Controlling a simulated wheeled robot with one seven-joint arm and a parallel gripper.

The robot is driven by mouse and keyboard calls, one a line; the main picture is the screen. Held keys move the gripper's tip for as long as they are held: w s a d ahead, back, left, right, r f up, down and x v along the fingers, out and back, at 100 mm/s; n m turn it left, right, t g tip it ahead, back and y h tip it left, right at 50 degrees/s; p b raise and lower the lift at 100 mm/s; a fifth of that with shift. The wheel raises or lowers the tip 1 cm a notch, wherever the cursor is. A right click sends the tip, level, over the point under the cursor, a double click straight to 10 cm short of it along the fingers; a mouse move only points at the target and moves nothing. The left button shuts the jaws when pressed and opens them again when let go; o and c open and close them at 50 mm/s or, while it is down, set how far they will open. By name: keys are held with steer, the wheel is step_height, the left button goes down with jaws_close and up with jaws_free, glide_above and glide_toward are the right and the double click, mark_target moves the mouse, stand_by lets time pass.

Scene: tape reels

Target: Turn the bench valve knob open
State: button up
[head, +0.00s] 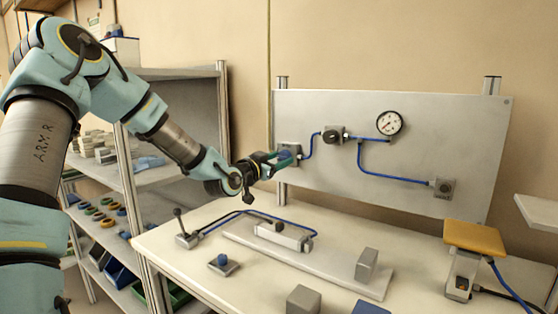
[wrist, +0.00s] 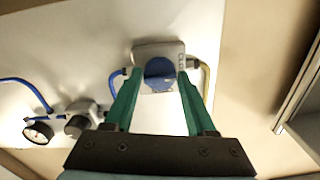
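The valve is a grey block (wrist: 170,48) on the upright panel, with a round blue knob (wrist: 158,70) on its face. Partly legible lettering shows beside the knob in the wrist view. In the head view the knob (head: 285,155) is at the panel's left edge, partly covered by my fingers. My gripper (wrist: 160,75) has its two green fingers spread, one on each side of the knob, with narrow gaps visible. In the head view my gripper (head: 281,157) reaches the valve from the left. Whether the fingertips reach fully around the knob is hard to tell.
The panel (head: 450,125) also carries blue tubing, a dark knob (head: 333,134) and a dial gauge (head: 389,123). On the bench (head: 210,282) below are a lever (head: 184,230), a grey rail fixture and several blocks. A shelf rack (head: 180,73) stands left.

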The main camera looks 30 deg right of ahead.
jaws_close()
steer(key=shift+f+m+b, duration=0.15)
steer(key=shift+m+b, duration=0.15)
steer(key=shift+b, duration=0.4)
steer(key=m+b, duration=1.3)
steer(key=b, duration=0.9)
steer(key=shift+f+m, duration=0.15)
steer(key=shift+m, duration=0.15)
steer(key=m+b, duration=0.1)
steer(key=b, duration=0.1)
steer(key=m+b, duration=0.2)
steer(key=shift+r+m, duration=0.2)
steer(key=shift+m, duration=0.1)
steer(key=shift+r, duration=0.1)
